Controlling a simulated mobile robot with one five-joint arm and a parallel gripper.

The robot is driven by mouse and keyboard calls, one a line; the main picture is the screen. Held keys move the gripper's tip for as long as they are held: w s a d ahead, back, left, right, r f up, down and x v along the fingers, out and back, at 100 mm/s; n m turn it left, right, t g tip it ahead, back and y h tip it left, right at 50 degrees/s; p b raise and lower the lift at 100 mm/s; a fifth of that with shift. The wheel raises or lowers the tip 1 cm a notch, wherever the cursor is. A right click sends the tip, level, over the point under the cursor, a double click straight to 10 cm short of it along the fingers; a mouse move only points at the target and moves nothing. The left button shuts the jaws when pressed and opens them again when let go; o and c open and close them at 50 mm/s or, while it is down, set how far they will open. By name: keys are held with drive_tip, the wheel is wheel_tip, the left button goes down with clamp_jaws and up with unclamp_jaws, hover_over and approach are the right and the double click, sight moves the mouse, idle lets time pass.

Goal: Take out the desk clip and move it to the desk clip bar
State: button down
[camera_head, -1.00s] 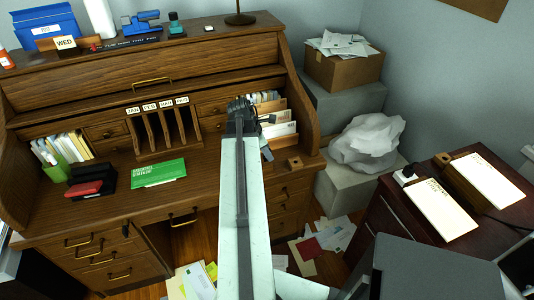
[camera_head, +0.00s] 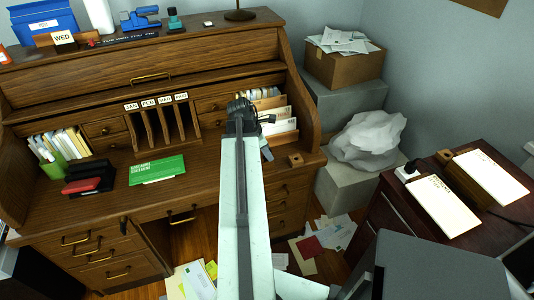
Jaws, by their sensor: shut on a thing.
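My arm reaches up the middle of the head view, and its dark end (camera_head: 242,115) is over the right part of the wooden roll-top desk (camera_head: 150,75), in front of the letter slots. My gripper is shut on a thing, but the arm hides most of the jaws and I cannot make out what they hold. A grey part (camera_head: 266,152) shows just right of the arm. I cannot pick out the desk clip for sure. A dark bar with weekday letters (camera_head: 130,38) lies on the desk's top, and may be the desk clip bar. A WED card (camera_head: 63,38) stands at its left.
White envelopes (camera_head: 280,125) stand in the right slots, beside a small wooden block (camera_head: 295,160). A green booklet (camera_head: 156,169) and a red-and-black stapler-like item (camera_head: 88,182) lie on the desktop. A dark cabinet (camera_head: 385,215) stands at right. Papers litter the floor.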

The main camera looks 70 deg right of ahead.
sight(267, 162)
drive_tip(key=shift+f, duration=0.15)
drive_tip(key=shift+f+b, duration=1.4)
drive_tip(key=shift+b, duration=0.15)
drive_tip(key=c, duration=1.2)
unclamp_jaws()
drive_tip(key=shift+c, duration=0.2)
drive_tip(key=p+v, duration=0.7)
drive_tip(key=shift+r, duration=0.35)
drive_tip(key=shift+w+a, duration=0.1)
drive_tip(key=shift+w, duration=0.05)
